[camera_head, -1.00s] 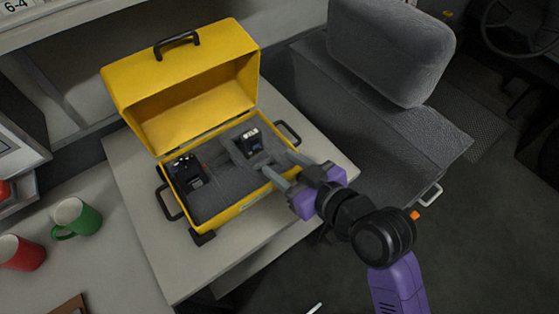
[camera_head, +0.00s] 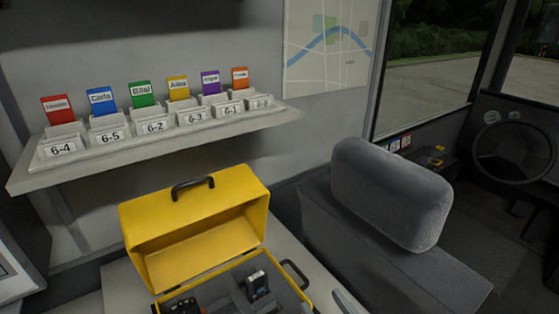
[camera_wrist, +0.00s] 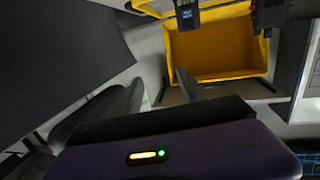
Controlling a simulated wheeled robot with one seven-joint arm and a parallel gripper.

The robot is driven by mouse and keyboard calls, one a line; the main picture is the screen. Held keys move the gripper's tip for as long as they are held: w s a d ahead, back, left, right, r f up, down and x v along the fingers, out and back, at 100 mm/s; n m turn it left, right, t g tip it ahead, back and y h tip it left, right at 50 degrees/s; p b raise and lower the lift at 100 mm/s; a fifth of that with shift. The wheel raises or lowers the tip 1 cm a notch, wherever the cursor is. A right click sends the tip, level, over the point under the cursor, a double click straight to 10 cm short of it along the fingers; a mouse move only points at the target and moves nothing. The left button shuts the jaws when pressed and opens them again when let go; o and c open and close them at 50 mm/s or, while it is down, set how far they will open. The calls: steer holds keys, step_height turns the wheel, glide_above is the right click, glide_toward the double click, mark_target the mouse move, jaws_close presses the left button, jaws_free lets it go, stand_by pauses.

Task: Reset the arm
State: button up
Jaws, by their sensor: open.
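My gripper (camera_wrist: 160,80) shows in the wrist view with its two grey fingers apart and nothing between them. In the head view only a grey sliver of it (camera_head: 346,303) shows at the bottom edge, right of the case. The yellow case (camera_head: 195,228) stands open on a light table, its lid raised with a black handle on top. A black handheld device (camera_head: 258,284) stands in the grey foam, and another dark device (camera_head: 182,304) sits to its left, cut off by the picture edge. The wrist view shows the case (camera_wrist: 218,52) beyond the fingers.
A wall shelf (camera_head: 260,122) holds several coloured cards in numbered holders above the case. A grey seat (camera_head: 390,190) stands to the right of the table. A steering wheel (camera_head: 515,150) is at the far right. A map (camera_head: 330,45) hangs on the wall.

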steer(key=s+d+f+m+h, duration=0.1)
steer(key=s+d, duration=0.3)
steer(key=s, duration=0.5)
steer(key=s+d+f+m+h, duration=0.1)
steer(key=s+d+m+h, duration=0.1)
steer(key=s, duration=0.8)
steer(key=s+d+f+m+g+h, duration=0.1)
steer(key=s+d, duration=0.4)
steer(key=s, duration=0.5)
steer(key=f+h, duration=0.1)
steer(key=h, duration=0.1)
steer(key=shift+d+m+h, duration=0.3)
steer(key=shift+h, duration=0.1)
